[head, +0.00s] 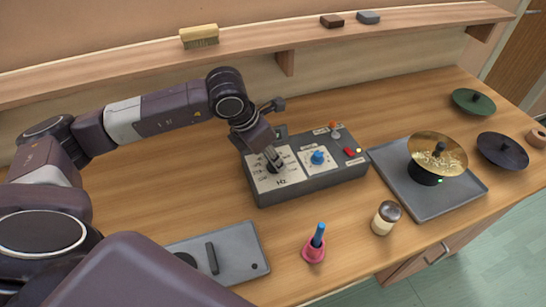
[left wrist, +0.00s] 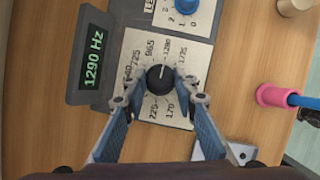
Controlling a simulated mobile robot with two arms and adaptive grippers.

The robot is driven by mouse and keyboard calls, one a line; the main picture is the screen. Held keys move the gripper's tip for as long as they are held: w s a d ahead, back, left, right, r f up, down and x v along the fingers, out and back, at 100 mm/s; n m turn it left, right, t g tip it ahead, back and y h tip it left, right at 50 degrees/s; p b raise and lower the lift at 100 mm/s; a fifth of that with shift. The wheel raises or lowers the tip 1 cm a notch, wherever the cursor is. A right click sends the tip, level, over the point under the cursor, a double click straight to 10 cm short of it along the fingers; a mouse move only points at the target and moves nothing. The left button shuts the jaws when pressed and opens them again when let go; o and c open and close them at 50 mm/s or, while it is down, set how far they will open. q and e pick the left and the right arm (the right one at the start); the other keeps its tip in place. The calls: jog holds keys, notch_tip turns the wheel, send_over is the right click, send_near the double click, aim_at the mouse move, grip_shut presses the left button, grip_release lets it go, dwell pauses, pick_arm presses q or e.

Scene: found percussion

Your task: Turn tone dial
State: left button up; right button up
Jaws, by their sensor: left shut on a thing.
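The grey control box (head: 312,185) stands on the bench. The round black tone dial (left wrist: 160,78) sits on its pale Hz scale plate (head: 281,182). My left gripper (head: 274,162) reaches down to this plate and covers most of the dial in the head view. In the left wrist view its fingers (left wrist: 159,86) close on the dial from both sides. The dial's white mark points to the picture's top, near the 1280 label. The display (left wrist: 93,57) beside the scale reads 1290 Hz in green. My right gripper is not in view.
The box carries a blue knob (head: 318,157) and a red switch (head: 349,151). A brass disc (head: 440,146) with grains stands on a grey tray (head: 432,207) at right. A jar (head: 385,218), a pink-and-blue tool (head: 315,247) and a grey plate (head: 236,244) lie in front. A shelf (head: 240,48) runs behind.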

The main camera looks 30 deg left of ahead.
pick_arm(q)
jog(key=shift+w+a+f+m+h+b, duration=0.15)
jog(key=shift+m+h+b, duration=0.25)
jog(key=shift+m+b, duration=0.8)
jog(key=shift+m+g+h+b, duration=0.3)
jog(key=shift+m+g+b, duration=0.1)
jog(key=shift+m+b, duration=0.5)
jog(key=shift+m+g+b, duration=0.3)
jog(key=shift+m+b, duration=0.3)
jog(key=shift+m, duration=0.2)
jog(key=shift+r, duration=0.25)
jog(key=o, duration=1)
jog(key=shift+o, duration=0.6)
